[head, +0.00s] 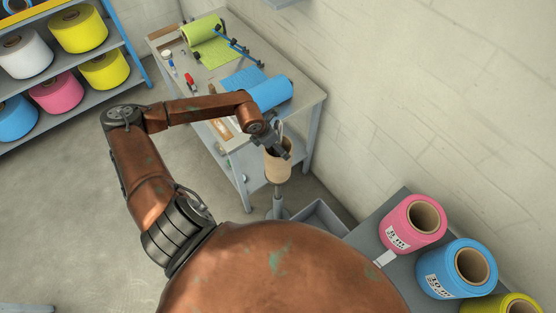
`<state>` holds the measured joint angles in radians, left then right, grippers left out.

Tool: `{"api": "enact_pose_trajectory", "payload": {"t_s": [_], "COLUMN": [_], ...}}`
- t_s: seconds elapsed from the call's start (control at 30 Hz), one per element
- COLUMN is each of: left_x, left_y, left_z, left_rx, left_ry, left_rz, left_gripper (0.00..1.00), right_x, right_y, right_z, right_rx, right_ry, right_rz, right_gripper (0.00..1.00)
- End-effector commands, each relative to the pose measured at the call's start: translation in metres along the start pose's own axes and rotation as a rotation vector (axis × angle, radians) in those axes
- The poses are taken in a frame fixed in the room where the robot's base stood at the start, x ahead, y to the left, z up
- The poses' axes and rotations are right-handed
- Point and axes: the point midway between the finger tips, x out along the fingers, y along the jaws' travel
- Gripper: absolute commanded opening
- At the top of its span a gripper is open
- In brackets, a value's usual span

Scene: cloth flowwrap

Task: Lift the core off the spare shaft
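The core (277,170), a tan cardboard tube, stands upright on the spare shaft (279,198), a grey metal post on a round foot beside the workbench. Its lower end is above the foot, with bare post showing below it. My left gripper (281,150) is at the core's top rim, its dark fingers overlapping the rim. The fingers are small and partly hidden, so I cannot tell whether they are closed on the wall. My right gripper is not in view.
The workbench (313,98) holds a blue roll (270,93), a green roll (202,30) and small tools. A grey bin (322,218) is right of the post. A low shelf with pink (400,238), blue (445,285) and yellow rolls stands at lower right. A roll rack (130,82) is at left.

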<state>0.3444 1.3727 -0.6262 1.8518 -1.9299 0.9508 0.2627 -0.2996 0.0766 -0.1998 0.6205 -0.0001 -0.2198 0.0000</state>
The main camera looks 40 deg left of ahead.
Motion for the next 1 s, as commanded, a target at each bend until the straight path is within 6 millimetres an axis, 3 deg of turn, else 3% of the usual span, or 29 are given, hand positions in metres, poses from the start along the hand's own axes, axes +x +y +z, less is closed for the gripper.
{"api": "enact_pose_trajectory", "payload": {"t_s": [0.17,0.57,0.77,1.0], "left_x": [0.000,-0.008,-0.034,-0.083], "left_y": [0.000,0.001,0.002,0.001], "left_z": [0.001,0.004,0.015,0.035], "left_rx": [0.001,0.001,0.003,0.003], "left_ry": [-0.002,-0.003,-0.004,-0.004], "left_rz": [0.001,0.003,0.004,0.004], "left_gripper": [0.26,0.26,0.26,0.26], "right_x": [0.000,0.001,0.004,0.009], "right_y": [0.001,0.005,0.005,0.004], "right_z": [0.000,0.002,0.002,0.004], "right_rx": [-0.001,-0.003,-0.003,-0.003], "right_ry": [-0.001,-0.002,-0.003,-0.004], "right_rz": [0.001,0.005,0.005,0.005], "right_gripper": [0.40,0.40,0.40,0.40]}}
